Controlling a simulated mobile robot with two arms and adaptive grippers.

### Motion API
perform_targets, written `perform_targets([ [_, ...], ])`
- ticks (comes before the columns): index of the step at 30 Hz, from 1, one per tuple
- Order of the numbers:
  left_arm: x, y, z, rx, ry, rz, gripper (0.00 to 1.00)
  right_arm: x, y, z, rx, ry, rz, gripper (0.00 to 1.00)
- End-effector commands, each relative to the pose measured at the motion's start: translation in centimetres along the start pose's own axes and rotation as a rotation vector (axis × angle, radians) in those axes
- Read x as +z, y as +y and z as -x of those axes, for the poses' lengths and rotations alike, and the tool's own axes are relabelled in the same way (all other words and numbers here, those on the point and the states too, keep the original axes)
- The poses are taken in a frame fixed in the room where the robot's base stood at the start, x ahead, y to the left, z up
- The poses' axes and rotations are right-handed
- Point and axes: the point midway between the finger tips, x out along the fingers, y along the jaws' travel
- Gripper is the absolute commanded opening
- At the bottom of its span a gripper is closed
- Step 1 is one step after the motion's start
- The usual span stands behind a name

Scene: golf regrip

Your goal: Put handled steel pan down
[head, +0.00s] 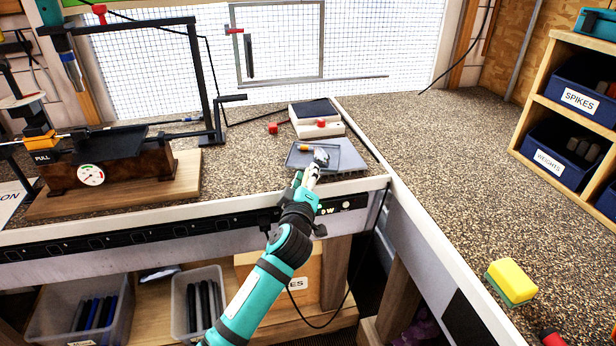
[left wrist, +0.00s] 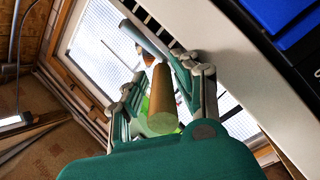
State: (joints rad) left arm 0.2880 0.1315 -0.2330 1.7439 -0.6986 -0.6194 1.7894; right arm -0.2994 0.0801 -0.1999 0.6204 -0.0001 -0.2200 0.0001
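My left gripper (head: 313,170) reaches in from below over the front of the left bench. In the left wrist view, its two fingers (left wrist: 160,72) close in on both sides of a tan wooden handle (left wrist: 165,95). The handle of the steel pan runs away from the palm, and grey-blue metal (left wrist: 146,40) shows beyond the fingertips. In the head view, small grey metal (head: 321,156) shows at the fingertips, over a flat grey pad (head: 350,157). Whether the pan touches the pad is hard to tell. My right gripper is not in view.
A yellow-orange piece (head: 303,147) shows beside the fingertips. A white device (head: 318,128) with a dark top stands behind the pad. A clamp rig (head: 110,160) stands at left. A yellow sponge (head: 511,281) lies on the right bench, whose middle is clear.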

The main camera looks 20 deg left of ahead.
Motion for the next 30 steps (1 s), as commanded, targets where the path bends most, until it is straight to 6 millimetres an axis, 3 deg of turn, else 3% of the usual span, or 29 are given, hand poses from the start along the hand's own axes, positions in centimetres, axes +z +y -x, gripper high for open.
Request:
perform_targets([
  [8,0.1,-0.1,1.2,0.0,0.0,0.003,0.29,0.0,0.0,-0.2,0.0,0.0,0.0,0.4],
  [21,0.1,-0.1,9.9,0.0,0.0,0.003,0.29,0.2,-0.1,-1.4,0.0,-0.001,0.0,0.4],
  [30,-0.1,0.1,12.0,0.001,0.001,0.001,0.29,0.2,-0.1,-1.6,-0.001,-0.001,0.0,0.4],
])
